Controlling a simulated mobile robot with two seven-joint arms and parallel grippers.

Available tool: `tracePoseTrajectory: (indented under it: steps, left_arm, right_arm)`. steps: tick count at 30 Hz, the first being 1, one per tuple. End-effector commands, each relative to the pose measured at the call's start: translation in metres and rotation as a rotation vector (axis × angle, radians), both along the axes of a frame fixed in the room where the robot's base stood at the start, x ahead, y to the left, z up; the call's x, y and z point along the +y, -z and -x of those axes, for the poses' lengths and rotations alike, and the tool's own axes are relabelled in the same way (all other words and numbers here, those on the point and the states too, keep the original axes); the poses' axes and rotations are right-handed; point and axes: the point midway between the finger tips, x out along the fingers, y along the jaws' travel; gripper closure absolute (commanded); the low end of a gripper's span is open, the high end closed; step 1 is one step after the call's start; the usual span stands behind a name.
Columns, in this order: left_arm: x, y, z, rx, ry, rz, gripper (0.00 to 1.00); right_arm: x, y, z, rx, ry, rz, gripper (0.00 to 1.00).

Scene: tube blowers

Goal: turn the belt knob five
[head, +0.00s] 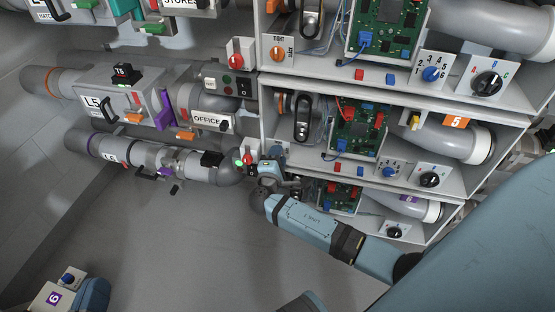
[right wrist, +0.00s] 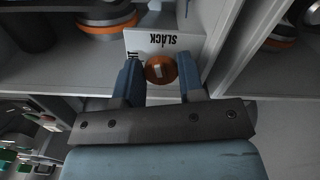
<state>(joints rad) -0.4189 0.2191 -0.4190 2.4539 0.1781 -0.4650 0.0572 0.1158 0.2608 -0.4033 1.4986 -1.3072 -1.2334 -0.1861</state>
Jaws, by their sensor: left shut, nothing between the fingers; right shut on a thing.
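Belt knob five is the orange round knob (right wrist: 161,69) in the right wrist view, with a pale mark on its face. It sits in front of a white plate (right wrist: 140,42) reading SLACK, upside down in this view, with other lettering partly hidden by a finger. My right gripper (right wrist: 160,77) has one blue finger on each side of the knob and is shut on it. In the head view my right gripper (head: 271,167) is at the lower left corner of the middle shelf, and the knob is hidden there.
The middle shelf holds a belt (head: 302,117), a green circuit board (head: 357,128) and a grey tube with an orange label 5 (head: 456,122). A similar shelf above has its own orange knob (head: 277,54). A red knob (head: 249,158) is close left of my right gripper.

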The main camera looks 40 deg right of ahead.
Motion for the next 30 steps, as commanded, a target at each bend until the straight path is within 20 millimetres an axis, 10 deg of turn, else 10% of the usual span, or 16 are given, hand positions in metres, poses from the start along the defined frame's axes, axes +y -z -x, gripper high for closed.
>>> tracePoseTrajectory:
  steps: [30]
  left_arm:
    - [0.000, 0.022, -0.003, 0.021, 0.021, -0.055, 1.00]
  right_arm:
    - [-0.001, 0.000, -0.001, -0.207, 0.001, -0.174, 0.88]
